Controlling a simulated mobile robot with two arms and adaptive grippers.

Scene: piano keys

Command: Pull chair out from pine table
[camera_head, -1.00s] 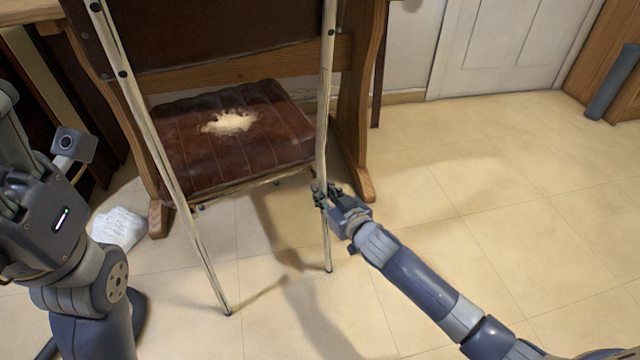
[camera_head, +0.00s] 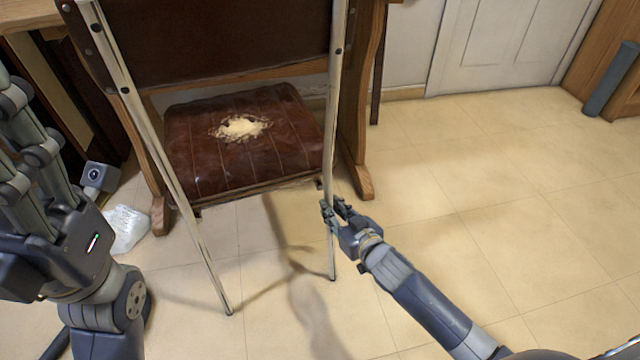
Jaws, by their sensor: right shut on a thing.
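The chair (camera_head: 235,165) has a dark brown padded seat with a torn pale patch and a dark brown backrest (camera_head: 200,35) on pale straight legs. Its back faces me, and its seat reaches partly under the pine table (camera_head: 357,110). My right gripper (camera_head: 328,207) is shut on the chair's right rear leg, below seat height. The table top is mostly hidden behind the backrest.
A crumpled white item (camera_head: 126,228) lies on the floor by the table's left foot. A white door (camera_head: 510,45) and a wooden cabinet (camera_head: 610,65) with a grey cylinder (camera_head: 611,80) stand at the back right. The tiled floor (camera_head: 500,200) at right is clear.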

